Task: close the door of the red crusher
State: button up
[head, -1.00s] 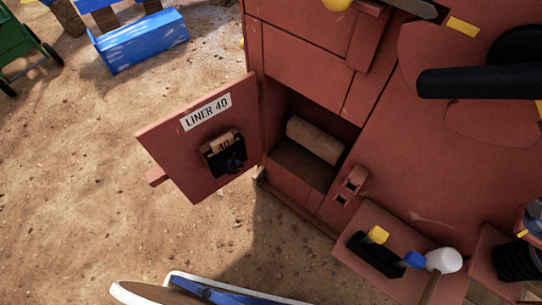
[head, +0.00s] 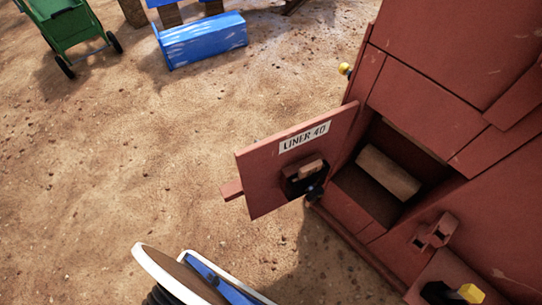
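The red crusher (head: 425,100) fills the right side of the head view. Its door (head: 262,172) stands open, swung out to the left of the opening on its right-hand edge. The door bears a white label reading "LINER 40" (head: 304,137), a dark holder with a tan block (head: 304,172) and a red tab (head: 231,190) on its free left edge. Inside the open compartment lies a tan roller-like piece (head: 388,172). A red catch (head: 434,232) sits on the body right of the opening. My gripper is not in view.
A blue block-like box (head: 203,40) lies on the sandy ground at the back, with a green cart (head: 65,25) to its left. A blue and white rimmed object (head: 205,278) shows at the bottom edge. The ground left of the door is clear.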

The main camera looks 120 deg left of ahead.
aim_at(266, 168)
jog(key=k, duration=1.5)
jog(key=u, duration=1.9)
jog(key=i, duration=0.5)
jog(key=z, duration=0.85)
jog(key=k, duration=0.95)
jog(key=u, duration=0.2)
jog(key=i, duration=0.45)
